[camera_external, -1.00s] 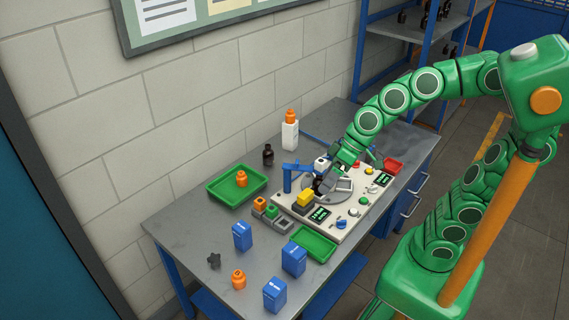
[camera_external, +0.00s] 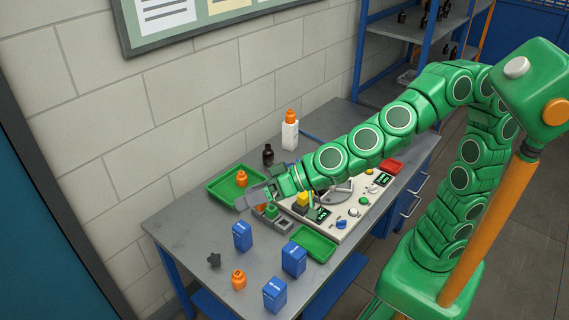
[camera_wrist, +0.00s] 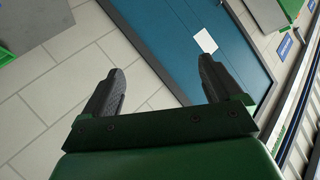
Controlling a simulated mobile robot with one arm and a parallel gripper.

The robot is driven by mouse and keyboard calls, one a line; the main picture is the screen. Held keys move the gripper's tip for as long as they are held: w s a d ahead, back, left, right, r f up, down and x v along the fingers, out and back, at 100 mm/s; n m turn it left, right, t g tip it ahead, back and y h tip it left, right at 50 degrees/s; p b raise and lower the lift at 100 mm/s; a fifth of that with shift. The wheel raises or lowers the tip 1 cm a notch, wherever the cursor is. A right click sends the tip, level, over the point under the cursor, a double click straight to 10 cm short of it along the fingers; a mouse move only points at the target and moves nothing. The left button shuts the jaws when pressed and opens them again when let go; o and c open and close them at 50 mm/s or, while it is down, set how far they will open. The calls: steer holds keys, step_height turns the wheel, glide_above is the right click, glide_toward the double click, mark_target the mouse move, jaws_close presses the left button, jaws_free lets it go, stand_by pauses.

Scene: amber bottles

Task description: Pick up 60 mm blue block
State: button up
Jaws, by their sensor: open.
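Three blue blocks stand on the grey table in the external view: one at the left (camera_external: 242,236), one at the right (camera_external: 293,258) and one nearest the front (camera_external: 275,294). Their white labels are too small to read, so I cannot tell which is the 60 mm one. My gripper (camera_external: 252,199) is above the table beside the large green tray, behind the blue blocks and apart from them. In the wrist view my gripper (camera_wrist: 162,86) is open, with nothing between its fingers; no whole blue block is clearly seen there.
A large green tray (camera_external: 220,189) holds an orange bottle (camera_external: 242,179). A small green tray (camera_external: 313,244) lies beside the right blue block. An orange bottle (camera_external: 238,279) and a dark knob-like piece (camera_external: 214,260) stand at the front left. A control panel (camera_external: 345,229) lies behind.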

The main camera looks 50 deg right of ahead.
step_height(320, 180, down, 2)
steer(key=s+a+m+t+h, duration=0.1)
steer(key=a+t+h, duration=0.1)
steer(key=m+t+h, duration=0.1)
steer(key=t+h, duration=0.1)
steer(key=h, duration=0.5)
glide_above(271, 289)
steer(key=s+d, duration=0.2)
steer(key=s, duration=0.4)
step_height(271, 289, down, 10)
steer(key=f, duration=2.2)
steer(key=shift+w+f, duration=0.25)
steer(key=shift+f, duration=0.05)
steer(key=shift+f+x, duration=0.2)
steer(key=shift+x, duration=3.75)
steer(key=shift+s+a, duration=0.1)
steer(key=shift+c, duration=0.4)
steer(key=c, duration=1.1)
steer(key=shift+c, duration=0.2)
